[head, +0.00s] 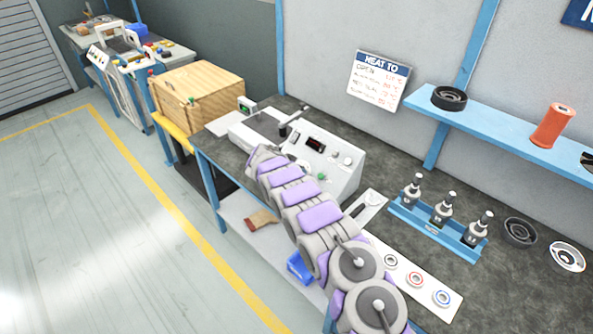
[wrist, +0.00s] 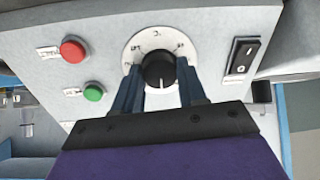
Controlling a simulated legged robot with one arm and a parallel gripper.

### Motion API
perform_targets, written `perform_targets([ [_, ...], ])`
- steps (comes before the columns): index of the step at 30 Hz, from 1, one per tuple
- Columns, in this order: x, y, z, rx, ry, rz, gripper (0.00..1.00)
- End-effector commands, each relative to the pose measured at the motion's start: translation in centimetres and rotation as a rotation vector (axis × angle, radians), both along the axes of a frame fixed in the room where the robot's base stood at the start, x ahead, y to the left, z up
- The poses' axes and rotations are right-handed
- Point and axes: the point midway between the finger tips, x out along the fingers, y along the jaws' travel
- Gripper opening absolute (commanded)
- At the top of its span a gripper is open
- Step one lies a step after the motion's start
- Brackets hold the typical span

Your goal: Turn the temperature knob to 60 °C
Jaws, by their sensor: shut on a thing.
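The temperature knob (wrist: 159,70) is a black round knob with a pale pointer line, set in a white dial (wrist: 142,40) on the light grey control panel. In the wrist view the two blue fingers of my gripper (wrist: 160,82) stand on either side of the knob and are shut on it. The dial's marks are too small to read surely. In the head view my arm reaches over to the heater unit (head: 330,160), and my gripper and the knob are hidden behind it. A small dark display with red digits (head: 316,144) shows on the panel, unreadable.
A red button (wrist: 73,51) and a green button (wrist: 93,92) sit left of the dial, and a black rocker switch (wrist: 243,55) sits right. A blue rack with several tool holders (head: 437,225) and a white strip with rings (head: 418,276) lie on the bench. A wooden crate (head: 197,95) stands beyond.

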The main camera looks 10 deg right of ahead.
Motion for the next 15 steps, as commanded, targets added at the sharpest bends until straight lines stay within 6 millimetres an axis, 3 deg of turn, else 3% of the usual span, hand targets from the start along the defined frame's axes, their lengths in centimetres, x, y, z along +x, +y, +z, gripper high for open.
perform_targets([
  [15, 0.23, 0.28, 0.18, -0.12, 0.162, 0.21, 0.11],
])
